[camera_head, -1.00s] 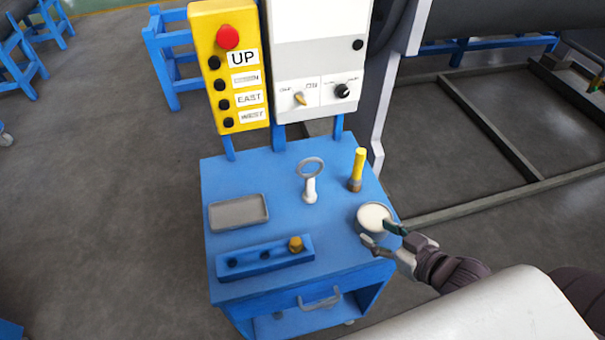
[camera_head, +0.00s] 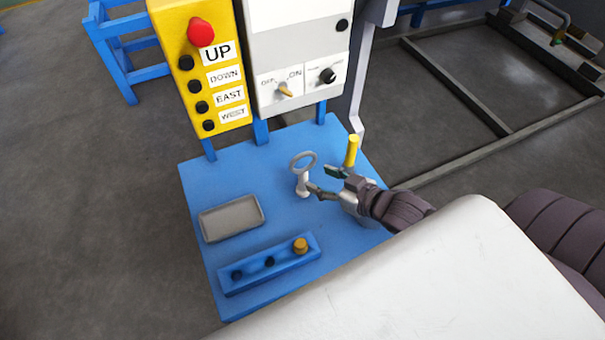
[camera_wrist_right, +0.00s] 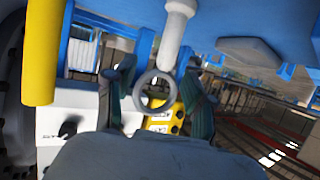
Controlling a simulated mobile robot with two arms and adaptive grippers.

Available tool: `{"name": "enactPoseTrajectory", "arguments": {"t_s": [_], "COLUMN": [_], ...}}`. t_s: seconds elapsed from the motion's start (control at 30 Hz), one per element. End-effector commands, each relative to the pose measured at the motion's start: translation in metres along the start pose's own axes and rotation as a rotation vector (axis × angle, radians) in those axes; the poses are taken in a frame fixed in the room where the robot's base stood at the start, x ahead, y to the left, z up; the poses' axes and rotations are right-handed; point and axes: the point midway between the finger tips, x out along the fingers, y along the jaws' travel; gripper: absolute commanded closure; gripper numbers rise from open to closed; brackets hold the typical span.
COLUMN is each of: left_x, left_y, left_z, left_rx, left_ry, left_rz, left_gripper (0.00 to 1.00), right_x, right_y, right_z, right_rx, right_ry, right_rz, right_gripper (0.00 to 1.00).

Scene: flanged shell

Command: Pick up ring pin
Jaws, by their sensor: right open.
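The ring pin (camera_head: 302,184) stands upright on the blue table (camera_head: 240,172), with a grey ring on top of a white stem. My right gripper (camera_head: 322,181) is open just to the right of the pin, its fingers pointing left toward the stem. In the right wrist view the ring pin (camera_wrist_right: 156,88) appears between the two fingers of the right gripper (camera_wrist_right: 158,92), with its ring near the palm. I cannot tell whether the fingers touch it. My left gripper is not in view.
A yellow-topped handle (camera_head: 351,151) stands close behind the right gripper. A grey tray (camera_head: 231,218) and a blue block with knobs (camera_head: 269,265) lie on the table's left and front. A yellow control box (camera_head: 205,75) and a white panel (camera_head: 298,60) rise behind. The white cup is hidden.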

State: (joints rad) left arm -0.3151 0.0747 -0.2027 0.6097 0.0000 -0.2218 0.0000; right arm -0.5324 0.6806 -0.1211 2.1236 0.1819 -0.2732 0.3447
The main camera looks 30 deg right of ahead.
Motion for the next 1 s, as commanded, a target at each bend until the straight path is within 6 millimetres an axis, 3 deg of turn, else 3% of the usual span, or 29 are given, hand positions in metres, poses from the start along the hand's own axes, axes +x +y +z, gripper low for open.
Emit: {"name": "enactPoseTrajectory", "arguments": {"t_s": [0.3,0.6,0.87,1.0], "left_x": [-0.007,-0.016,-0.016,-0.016], "left_y": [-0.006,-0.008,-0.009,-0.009], "left_z": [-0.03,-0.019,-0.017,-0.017], "left_rx": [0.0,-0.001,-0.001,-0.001], "left_ry": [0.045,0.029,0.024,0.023], "left_rz": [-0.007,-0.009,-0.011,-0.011], "left_gripper": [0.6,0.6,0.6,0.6], "right_x": [0.024,0.063,0.065,0.065], "right_y": [-0.003,-0.008,-0.008,-0.008], "right_z": [0.0,0.004,0.006,0.006], "right_rx": [0.001,0.0,-0.001,-0.001], "right_ry": [0.0,0.0,-0.001,-0.001], "right_rz": [0.0,0.0,-0.001,-0.001], "right_gripper": [0.46,0.46,0.46,0.68]}}
